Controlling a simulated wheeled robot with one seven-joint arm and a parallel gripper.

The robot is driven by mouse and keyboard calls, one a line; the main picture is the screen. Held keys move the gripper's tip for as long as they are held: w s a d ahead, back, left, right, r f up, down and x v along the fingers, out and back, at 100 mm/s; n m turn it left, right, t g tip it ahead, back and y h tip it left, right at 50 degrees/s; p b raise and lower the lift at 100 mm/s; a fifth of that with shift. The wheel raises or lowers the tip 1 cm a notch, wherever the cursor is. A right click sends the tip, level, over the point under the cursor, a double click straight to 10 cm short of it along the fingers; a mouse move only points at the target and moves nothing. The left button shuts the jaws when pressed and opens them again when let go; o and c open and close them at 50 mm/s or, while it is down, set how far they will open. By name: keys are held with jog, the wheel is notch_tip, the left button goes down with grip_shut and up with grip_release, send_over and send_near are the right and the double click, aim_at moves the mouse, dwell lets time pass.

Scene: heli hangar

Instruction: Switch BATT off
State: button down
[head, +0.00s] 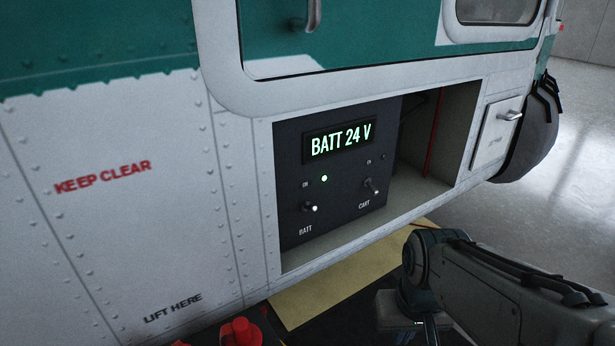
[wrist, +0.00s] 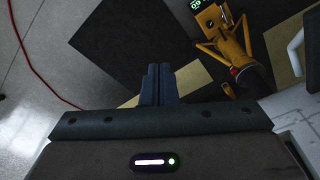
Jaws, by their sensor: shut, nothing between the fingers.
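The dark switch panel (head: 335,170) sits in an open bay in the helicopter's side. Its display (head: 339,139) reads "BATT 24 V" in green. The BATT switch (head: 310,207) is a small toggle at the panel's lower left, below an "ON" mark. A green lamp (head: 324,178) above it is lit. I cannot tell surely which way its lever is set. My gripper (wrist: 158,72) shows in the wrist view with its fingers together and empty, over the floor and away from the panel. In the head view my arm is at lower right, below the bay.
A second toggle (head: 371,187), apparently labelled CART, is right of BATT; the lamp near it is dark. A small door with a handle (head: 511,115) is right of the bay. Red objects (head: 241,332) are below. The wrist view shows a yellow stand (wrist: 222,42) and a red cable (wrist: 27,62).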

jog(key=w+a+r+n+y+p, duration=0.1)
jog(key=w+a+r+y+p, duration=0.25)
jog(key=w+r+p, duration=0.5)
jog(key=n+y+p, duration=0.3)
jog(key=p, duration=0.8)
send_near(310, 208)
jog(key=w+v, duration=0.1)
jog(key=v, duration=0.3)
jog(key=shift+s+t+b, duration=0.2)
jog(key=shift+t+b, duration=0.1)
jog(key=shift+t, duration=0.1)
jog(key=shift+f, duration=0.1)
jog(key=x, duration=0.9)
jog(key=shift+a+f, duration=0.2)
jog(key=shift+f, duration=0.15)
jog(key=shift+w+d+f+b, duration=0.15)
jog(key=shift+f+b, duration=0.1)
jog(key=shift+b, duration=0.65)
